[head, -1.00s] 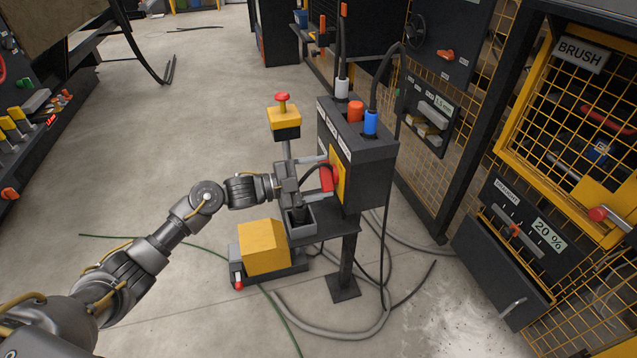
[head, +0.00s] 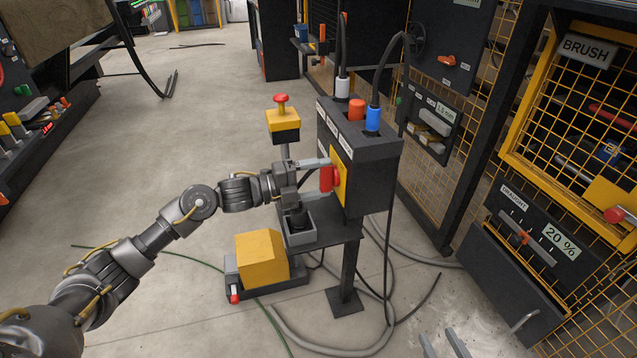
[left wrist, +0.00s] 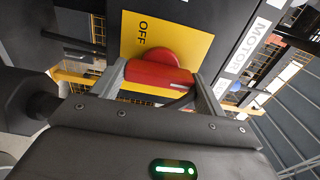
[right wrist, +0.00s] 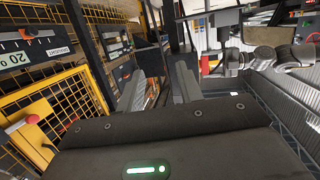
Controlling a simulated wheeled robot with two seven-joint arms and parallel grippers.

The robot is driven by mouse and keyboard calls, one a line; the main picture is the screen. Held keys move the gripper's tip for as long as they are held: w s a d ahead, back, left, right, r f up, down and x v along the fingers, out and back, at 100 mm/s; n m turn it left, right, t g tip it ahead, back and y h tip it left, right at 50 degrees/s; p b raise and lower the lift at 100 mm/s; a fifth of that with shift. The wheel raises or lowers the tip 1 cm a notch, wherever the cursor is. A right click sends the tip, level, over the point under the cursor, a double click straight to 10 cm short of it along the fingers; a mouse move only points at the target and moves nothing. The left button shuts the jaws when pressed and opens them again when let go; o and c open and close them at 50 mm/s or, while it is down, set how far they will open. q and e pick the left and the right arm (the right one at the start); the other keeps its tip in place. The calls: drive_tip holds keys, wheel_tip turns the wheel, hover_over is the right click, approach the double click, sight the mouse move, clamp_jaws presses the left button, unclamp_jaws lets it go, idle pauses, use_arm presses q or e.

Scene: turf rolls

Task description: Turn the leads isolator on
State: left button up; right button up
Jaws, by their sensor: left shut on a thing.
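The isolator is a red rotary handle (head: 327,178) on a yellow plate (head: 341,176), on the left face of a dark box (head: 372,160) on a stand. In the left wrist view the handle (left wrist: 158,75) lies between both fingers, crosswise in the picture. The plate there (left wrist: 130,42) shows the word OFF; any other marking is hidden. A partly cut label beside it starts with MOTOR (left wrist: 248,42). My left gripper (head: 325,180) is shut on the handle. My right gripper (head: 445,344) is open and empty at the bottom edge; its parted fingers show in the right wrist view (right wrist: 158,85).
A red mushroom button on a yellow box (head: 282,118) stands just behind my left gripper. Blue and white plugs (head: 373,118) with cables top the dark box. A grey tray (head: 299,232) and yellow block (head: 261,255) are below. Mesh panels (head: 560,130) line the right.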

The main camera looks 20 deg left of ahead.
drive_tip(key=shift+a+r+y, duration=0.3)
drive_tip(key=shift+r, duration=0.15)
use_arm(q)
drive_tip(key=o, duration=1)
drive_tip(key=v, duration=1.1)
use_arm(e)
drive_tip(key=shift+s+d+f+g+h, duration=0.1)
drive_tip(key=shift+d+f+g+h, duration=0.1)
drive_tip(key=shift+d+f+h, duration=0.25)
drive_tip(key=shift+d+f+g+h, duration=0.15)
drive_tip(key=shift+d+f+g, duration=0.05)
drive_tip(key=shift+f, duration=0.35)
